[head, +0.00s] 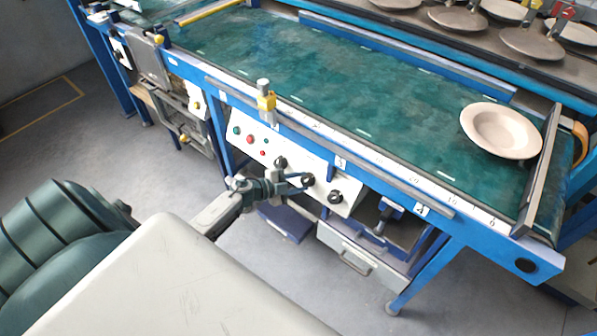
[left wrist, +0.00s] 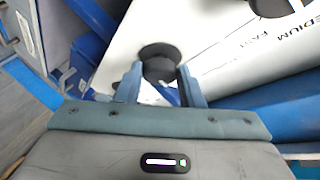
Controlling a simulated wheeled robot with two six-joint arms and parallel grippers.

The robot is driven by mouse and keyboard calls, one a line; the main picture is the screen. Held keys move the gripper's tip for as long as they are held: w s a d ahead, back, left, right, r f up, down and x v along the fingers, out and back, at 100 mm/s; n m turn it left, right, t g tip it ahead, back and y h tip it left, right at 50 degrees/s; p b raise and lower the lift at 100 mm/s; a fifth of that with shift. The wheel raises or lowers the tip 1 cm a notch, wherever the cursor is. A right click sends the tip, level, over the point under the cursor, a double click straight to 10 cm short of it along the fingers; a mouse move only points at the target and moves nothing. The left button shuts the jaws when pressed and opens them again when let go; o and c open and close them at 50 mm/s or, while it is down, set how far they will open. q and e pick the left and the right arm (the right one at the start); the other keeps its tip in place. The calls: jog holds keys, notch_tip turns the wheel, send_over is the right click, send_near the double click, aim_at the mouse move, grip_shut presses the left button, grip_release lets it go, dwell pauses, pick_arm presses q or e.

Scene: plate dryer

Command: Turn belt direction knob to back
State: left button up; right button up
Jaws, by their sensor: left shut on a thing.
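The control panel (head: 262,146) is a white plate on the front of the blue conveyor frame, with a row of black round knobs. My left gripper (head: 305,180) is at the middle knob (head: 308,181). In the left wrist view the two blue-grey fingers of my left gripper (left wrist: 160,78) stand on both sides of a black knob (left wrist: 158,60), shut on it. The fingers partly hide the knob's surroundings, and its setting cannot be read. Two other knobs show, an upper left knob (head: 281,162) and a lower right knob (head: 335,197). My right gripper is not in view.
The green belt (head: 330,90) runs above the panel, with a beige plate (head: 500,131) at its right end. Small coloured buttons (head: 250,140) sit left of the knobs. A grey drawer (head: 355,256) is below. Another knob (left wrist: 270,6) beside MEDIUM and FAST labels is near.

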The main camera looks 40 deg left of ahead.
pick_arm(q)
jog(key=o, duration=1)
jog(key=v, duration=1)
jog(key=shift+s+a+r+b, duration=0.1)
jog(key=shift+s+a+b, duration=0.05)
jog(key=shift+s+b, duration=0.25)
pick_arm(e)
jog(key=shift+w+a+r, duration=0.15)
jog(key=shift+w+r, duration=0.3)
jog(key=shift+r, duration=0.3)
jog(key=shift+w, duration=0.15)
